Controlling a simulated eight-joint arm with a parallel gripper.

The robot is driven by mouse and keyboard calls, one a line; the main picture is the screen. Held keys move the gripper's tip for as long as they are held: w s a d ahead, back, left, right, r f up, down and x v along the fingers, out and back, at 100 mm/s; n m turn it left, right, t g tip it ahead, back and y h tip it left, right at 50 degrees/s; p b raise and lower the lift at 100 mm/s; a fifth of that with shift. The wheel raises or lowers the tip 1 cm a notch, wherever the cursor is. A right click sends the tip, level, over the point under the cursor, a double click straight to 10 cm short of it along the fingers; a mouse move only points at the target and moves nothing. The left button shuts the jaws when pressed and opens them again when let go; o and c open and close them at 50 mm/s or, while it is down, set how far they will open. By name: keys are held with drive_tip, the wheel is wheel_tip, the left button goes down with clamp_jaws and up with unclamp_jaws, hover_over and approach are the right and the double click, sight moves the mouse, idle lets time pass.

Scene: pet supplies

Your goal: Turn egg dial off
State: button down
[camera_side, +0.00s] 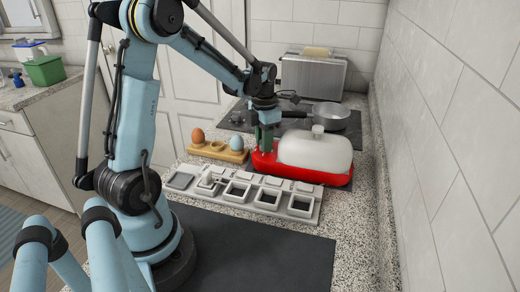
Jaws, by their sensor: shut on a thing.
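A red egg cooker (301,173) with a white domed lid (317,152) stands on the counter at centre right. My gripper (267,147) points down at the left end of the cooker, beside the lid. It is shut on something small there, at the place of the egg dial. The dial itself is hidden by the fingers, and its setting cannot be read.
A wooden egg holder (219,151) with a brown egg (198,136) and a pale blue egg (237,143) sits left of the cooker. A grey compartment tray (240,194) lies in front. A saucepan (331,117) stands behind, and a tiled wall (450,130) bounds the right.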

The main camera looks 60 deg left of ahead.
idle(0.4)
drive_tip(key=c, duration=0.9)
unclamp_jaws()
wheel_tip(320, 180, up, 12)
drive_tip(key=shift+r, duration=0.1)
drive_tip(key=shift+d, duration=0.1)
